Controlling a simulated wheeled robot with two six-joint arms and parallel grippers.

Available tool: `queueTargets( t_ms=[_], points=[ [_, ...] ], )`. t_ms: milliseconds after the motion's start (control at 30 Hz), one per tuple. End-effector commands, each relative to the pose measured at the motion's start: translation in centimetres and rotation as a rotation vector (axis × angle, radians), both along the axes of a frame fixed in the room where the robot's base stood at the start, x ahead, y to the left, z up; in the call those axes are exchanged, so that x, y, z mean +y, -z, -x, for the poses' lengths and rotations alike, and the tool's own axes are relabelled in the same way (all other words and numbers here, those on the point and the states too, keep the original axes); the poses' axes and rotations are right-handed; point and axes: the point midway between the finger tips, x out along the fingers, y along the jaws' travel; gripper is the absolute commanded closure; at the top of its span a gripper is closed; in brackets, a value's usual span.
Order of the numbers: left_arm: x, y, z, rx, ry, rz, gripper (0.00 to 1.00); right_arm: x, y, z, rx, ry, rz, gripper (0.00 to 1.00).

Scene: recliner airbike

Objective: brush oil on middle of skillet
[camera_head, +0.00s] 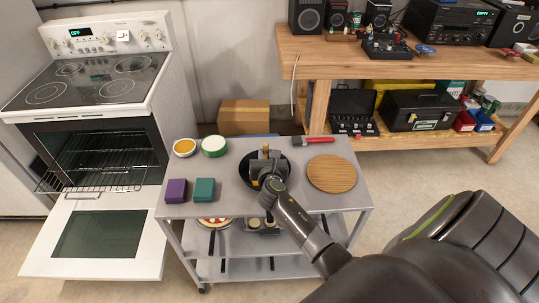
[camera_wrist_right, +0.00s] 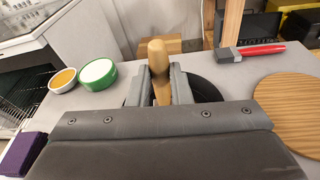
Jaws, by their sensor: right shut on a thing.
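The black skillet (camera_head: 246,176) lies on the grey cart top, partly hidden under my right gripper; its dark edge shows in the right wrist view (camera_wrist_right: 206,91). My right gripper (camera_head: 266,160) is over the skillet and shut on a wooden-handled tool (camera_wrist_right: 158,66), which stands upright between the fingers. The tool's lower end is hidden, so I cannot tell if it touches the skillet. A small white bowl of orange-yellow liquid (camera_head: 185,147), likely the oil, stands at the back left of the cart. My left gripper is not in view.
A green bowl with white contents (camera_head: 214,145) stands beside the liquid bowl. Purple (camera_head: 176,190) and teal (camera_head: 204,190) blocks lie front left. A round wooden board (camera_head: 331,173) and a red-handled tool (camera_head: 315,140) are at right. The oven door (camera_head: 97,232) hangs open.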

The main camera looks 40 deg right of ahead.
Motion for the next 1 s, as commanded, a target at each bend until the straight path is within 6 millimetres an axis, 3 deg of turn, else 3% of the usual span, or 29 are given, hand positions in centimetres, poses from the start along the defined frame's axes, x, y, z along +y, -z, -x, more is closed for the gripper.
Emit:
queueTargets(
  t_ms=[667, 1000],
  points=[
    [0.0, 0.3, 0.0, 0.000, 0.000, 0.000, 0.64, 2.6, 0.0, -1.1, -0.001, 0.000, 0.000, 1.00],
    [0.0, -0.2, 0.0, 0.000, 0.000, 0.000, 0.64, 1.7, 0.0, -0.7, 0.002, 0.000, 0.003, 1.00]
  ],
)
